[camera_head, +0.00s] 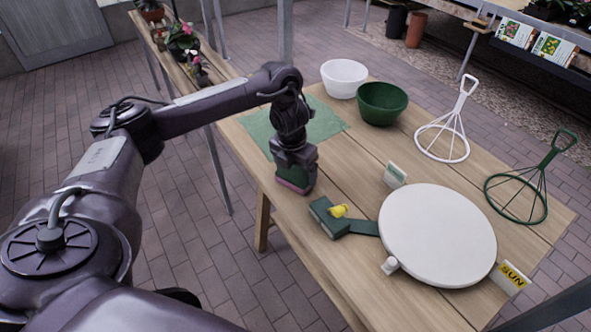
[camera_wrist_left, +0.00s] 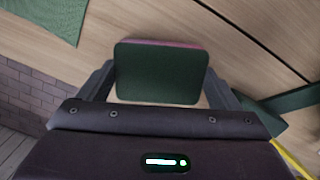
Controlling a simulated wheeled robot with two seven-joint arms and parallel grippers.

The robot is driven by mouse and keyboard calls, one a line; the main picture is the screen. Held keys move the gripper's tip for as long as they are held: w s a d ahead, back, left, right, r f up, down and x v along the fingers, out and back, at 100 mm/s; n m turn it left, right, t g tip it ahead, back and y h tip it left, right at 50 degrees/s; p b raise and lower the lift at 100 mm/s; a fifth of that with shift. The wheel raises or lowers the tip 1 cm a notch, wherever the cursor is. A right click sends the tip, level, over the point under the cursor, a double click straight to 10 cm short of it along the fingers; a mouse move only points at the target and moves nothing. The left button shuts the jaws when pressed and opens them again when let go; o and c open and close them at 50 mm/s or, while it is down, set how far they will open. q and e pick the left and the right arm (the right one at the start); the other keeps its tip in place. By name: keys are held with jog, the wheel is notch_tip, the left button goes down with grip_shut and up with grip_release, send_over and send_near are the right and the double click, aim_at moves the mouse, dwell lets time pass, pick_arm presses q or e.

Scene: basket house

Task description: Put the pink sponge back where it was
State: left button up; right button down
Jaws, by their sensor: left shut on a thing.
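The pink sponge (camera_head: 291,186) has a dark green top and a pink layer beneath. My left gripper (camera_head: 294,182) is shut on it near the left edge of the wooden table, just in front of the green cloth. In the left wrist view the sponge (camera_wrist_left: 160,73) sits between the two fingers (camera_wrist_left: 165,85), its green face toward the camera and a thin pink edge showing. Whether its underside touches the table is hard to tell. My right gripper is not in view.
The green cloth (camera_head: 325,122) lies behind the gripper. A white bowl (camera_head: 344,76) and green bowl (camera_head: 382,102) stand at the back. A dark green block (camera_head: 322,211) with a yellow piece (camera_head: 339,211) and a round white disc (camera_head: 437,235) lie to the right, near wire stands (camera_head: 447,138).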

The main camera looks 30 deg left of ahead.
aim_at(292, 177)
pick_arm(q)
jog(key=o, duration=0.9)
jog(key=shift+f, duration=0.15)
jog(key=shift+r, duration=0.45)
jog(key=r+p, duration=0.2)
jog(key=r, duration=0.1)
jog(key=s+r+p, duration=0.1)
jog(key=r+p, duration=0.1)
jog(key=r, duration=0.2)
jog(key=r+p, duration=0.1)
jog(key=r, duration=0.3)
jog(key=shift+s+r+p, duration=0.2)
jog(key=shift+p, duration=0.2)
jog(key=shift+s+f, duration=0.1)
